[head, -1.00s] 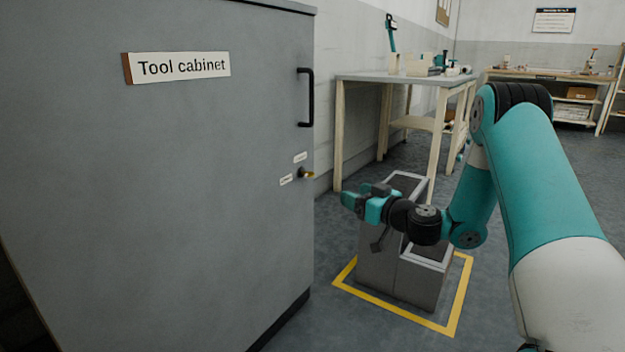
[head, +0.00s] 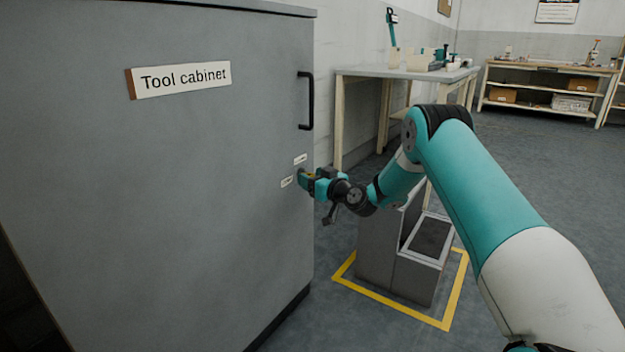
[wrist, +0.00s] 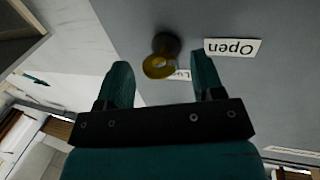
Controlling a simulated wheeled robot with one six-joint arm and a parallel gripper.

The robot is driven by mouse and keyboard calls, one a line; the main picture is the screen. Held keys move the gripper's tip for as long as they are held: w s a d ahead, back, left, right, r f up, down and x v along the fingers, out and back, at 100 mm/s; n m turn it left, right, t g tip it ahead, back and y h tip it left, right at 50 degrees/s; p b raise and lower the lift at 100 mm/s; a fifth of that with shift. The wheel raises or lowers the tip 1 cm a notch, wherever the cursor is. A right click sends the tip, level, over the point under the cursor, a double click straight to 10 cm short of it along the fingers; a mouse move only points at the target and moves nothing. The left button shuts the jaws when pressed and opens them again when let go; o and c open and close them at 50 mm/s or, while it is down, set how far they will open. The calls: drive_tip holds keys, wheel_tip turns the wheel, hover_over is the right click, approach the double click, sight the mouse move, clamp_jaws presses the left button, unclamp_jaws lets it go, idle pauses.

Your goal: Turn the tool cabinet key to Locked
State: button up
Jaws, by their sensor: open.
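The tool cabinet (head: 190,200) fills the left of the head view, with a name plate on its grey door. In the wrist view, the brass key (wrist: 158,66) sticks out of a dark round lock (wrist: 166,42). An upside-down "Open" label (wrist: 232,47) is beside it. In the head view my gripper (head: 306,178) is at the lock and largely covers the key.
A black door handle (head: 307,100) is above the lock. A grey stand (head: 395,262) inside a yellow floor outline (head: 447,322) is below my arm. A workbench (head: 400,73) stands behind. Open floor lies to the right.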

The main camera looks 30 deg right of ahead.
drive_tip(key=shift+w, duration=0.25)
drive_tip(key=c, duration=0.9)
